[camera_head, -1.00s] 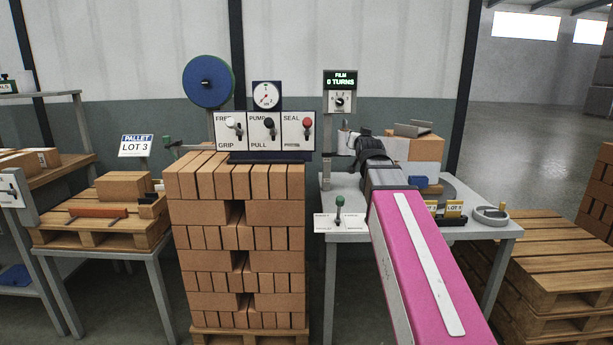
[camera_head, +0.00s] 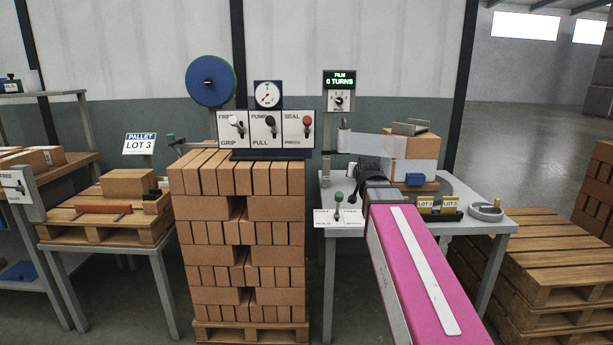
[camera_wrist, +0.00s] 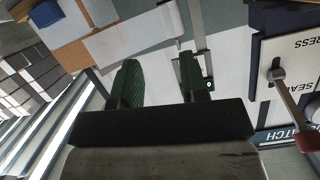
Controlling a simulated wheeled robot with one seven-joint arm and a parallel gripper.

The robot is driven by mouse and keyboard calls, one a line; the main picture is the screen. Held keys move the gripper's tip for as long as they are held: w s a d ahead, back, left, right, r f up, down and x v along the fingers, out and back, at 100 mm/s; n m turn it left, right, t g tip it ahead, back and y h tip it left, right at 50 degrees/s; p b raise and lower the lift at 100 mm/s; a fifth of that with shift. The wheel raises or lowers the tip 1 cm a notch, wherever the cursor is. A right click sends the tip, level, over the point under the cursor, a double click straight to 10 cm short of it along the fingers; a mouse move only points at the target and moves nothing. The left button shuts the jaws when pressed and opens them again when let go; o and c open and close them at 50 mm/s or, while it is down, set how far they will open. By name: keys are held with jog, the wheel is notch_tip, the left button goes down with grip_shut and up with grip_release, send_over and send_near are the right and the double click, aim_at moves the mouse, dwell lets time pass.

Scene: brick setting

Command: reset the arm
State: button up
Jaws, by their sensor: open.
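My arm (camera_head: 418,270), pink with a pale strip, reaches from the lower right over the right-hand table. My gripper (camera_head: 369,170) is dark and sits over that table, in front of the carton; its fingers are hard to make out in the head view. In the wrist view my gripper (camera_wrist: 160,78) shows two green-padded fingers standing apart with nothing between them.
A film strip (camera_head: 365,146) runs from a post to a carton (camera_head: 415,147) behind my gripper. A green-knobbed lever (camera_head: 339,197) stands at the table's front left. A brick stack (camera_head: 240,210) and a lever panel (camera_head: 265,130) are to the left.

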jog(key=s+f+g, duration=0.3)
jog(key=s+f, duration=0.1)
jog(key=f, duration=0.6)
jog(key=s+f+g, duration=0.4)
jog(key=f, duration=0.6)
jog(key=s+f+n+g, duration=0.1)
jog(key=s+f+g, duration=0.6)
jog(key=s+f, duration=1)
jog(key=shift+s+f+n+g, duration=0.15)
jog(key=shift+n+g, duration=0.15)
jog(key=shift+n, duration=0.1)
jog(key=shift+d, duration=0.1)
